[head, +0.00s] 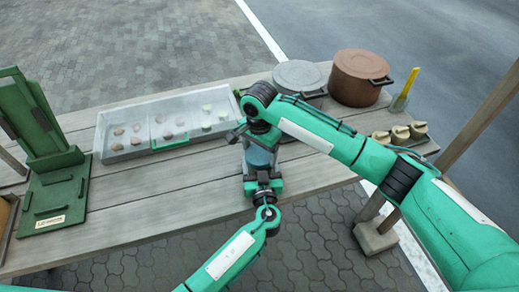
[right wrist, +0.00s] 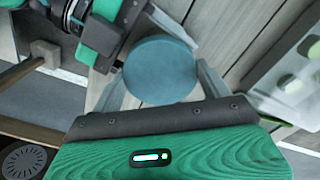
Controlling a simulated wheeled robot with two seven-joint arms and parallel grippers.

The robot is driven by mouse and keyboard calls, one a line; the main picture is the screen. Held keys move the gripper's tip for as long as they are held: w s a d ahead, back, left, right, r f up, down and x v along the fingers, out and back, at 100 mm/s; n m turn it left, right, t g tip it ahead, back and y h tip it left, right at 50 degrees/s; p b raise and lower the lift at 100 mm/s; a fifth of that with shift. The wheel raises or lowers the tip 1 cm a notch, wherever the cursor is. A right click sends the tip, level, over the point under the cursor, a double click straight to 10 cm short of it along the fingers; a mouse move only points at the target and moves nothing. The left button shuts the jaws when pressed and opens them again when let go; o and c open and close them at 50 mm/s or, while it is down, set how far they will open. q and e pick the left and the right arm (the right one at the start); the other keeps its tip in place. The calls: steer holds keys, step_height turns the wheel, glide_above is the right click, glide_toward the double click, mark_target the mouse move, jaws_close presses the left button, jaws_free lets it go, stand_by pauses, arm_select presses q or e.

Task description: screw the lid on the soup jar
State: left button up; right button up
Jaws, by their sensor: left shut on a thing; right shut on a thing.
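The soup jar (head: 258,157) stands at the front middle of the wooden table in the head view, mostly hidden by my grippers. My left gripper (head: 262,182) reaches it from the front and is shut on it low down. My right gripper (head: 257,138) comes over it from above and is shut on the round blue lid (right wrist: 160,70). The right wrist view shows the lid's flat top between the two grey fingers, with my left gripper (right wrist: 100,38) close beside it. The lid is at the jar's top; I cannot tell how tightly it sits.
A grey tray (head: 98,140) with several small food pieces lies to the left, and a green stand (head: 60,190) at the far left. A grey-lidded pot (head: 298,74), a brown pot (head: 358,78) and small pale items (head: 400,134) stand at the back right. Bare planks lie left of the jar.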

steer(key=m, duration=0.5)
steer(key=shift+a, duration=0.1)
steer(key=m, duration=0.3)
steer(key=shift+m, duration=0.4)
steer(key=m, duration=0.4)
steer(key=shift+a, duration=0.1)
steer(key=m, duration=0.4)
steer(key=shift+w, duration=0.15)
steer(key=shift+d, duration=0.2)
steer(key=o, duration=0.9)
steer(key=shift+o, duration=0.2)
